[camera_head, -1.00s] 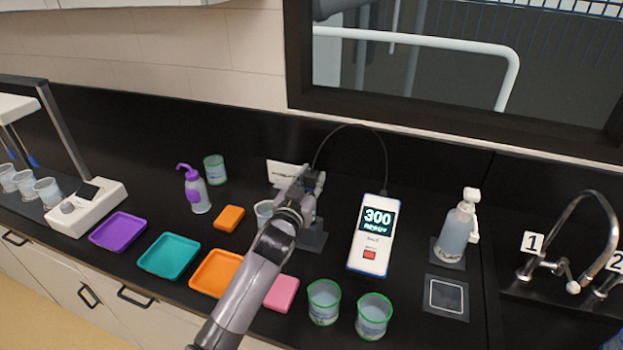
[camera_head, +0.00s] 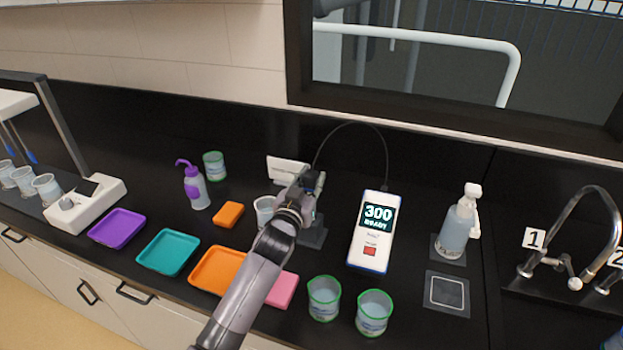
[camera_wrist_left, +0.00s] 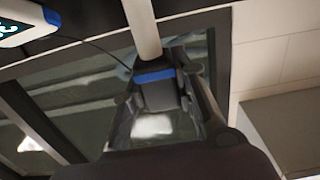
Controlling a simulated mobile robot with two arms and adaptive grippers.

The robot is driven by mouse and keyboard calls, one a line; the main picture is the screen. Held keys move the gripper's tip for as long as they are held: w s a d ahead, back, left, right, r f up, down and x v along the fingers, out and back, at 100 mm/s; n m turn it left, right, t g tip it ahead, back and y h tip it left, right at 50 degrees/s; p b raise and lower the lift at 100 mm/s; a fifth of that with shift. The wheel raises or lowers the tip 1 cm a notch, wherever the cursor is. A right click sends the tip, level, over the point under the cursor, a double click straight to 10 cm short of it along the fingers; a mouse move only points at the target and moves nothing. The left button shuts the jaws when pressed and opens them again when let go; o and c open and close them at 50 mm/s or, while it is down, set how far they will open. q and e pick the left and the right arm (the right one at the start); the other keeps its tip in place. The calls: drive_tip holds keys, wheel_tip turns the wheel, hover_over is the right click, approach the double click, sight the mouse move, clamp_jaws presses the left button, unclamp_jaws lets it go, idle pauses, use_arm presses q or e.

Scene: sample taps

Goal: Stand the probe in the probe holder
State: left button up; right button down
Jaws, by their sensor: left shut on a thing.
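My left gripper (camera_head: 312,184) is above the counter, left of the white meter (camera_head: 374,232). It is shut on the probe, a white shaft with a blue band (camera_wrist_left: 152,75) that shows between the fingers in the left wrist view. The probe is mostly hidden by the gripper in the head view. A thin dark cable (camera_head: 345,127) arcs from the meter toward the gripper. A dark square base (camera_head: 314,238), seemingly the probe holder, stands under the gripper and is partly hidden by it. I cannot tell whether the probe touches it. My right gripper is not in view.
A clear beaker (camera_head: 264,208) stands close left of my left arm, and a white card (camera_head: 284,168) behind it. Two green-rimmed beakers (camera_head: 323,297) (camera_head: 374,312) stand in front. A pink block (camera_head: 283,290) and an orange tray (camera_head: 217,270) lie near the forearm. A pump bottle (camera_head: 457,228) is right.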

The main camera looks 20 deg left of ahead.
use_arm(q)
drive_tip(key=shift+f+b, duration=2.25)
drive_tip(key=shift+f, duration=0.9)
drive_tip(key=o, duration=1.2)
drive_tip(key=shift+c, duration=0.2)
drive_tip(key=shift+o, duration=0.5)
drive_tip(key=o, duration=0.5)
drive_tip(key=shift+o, duration=0.2)
drive_tip(key=shift+s, duration=0.1)
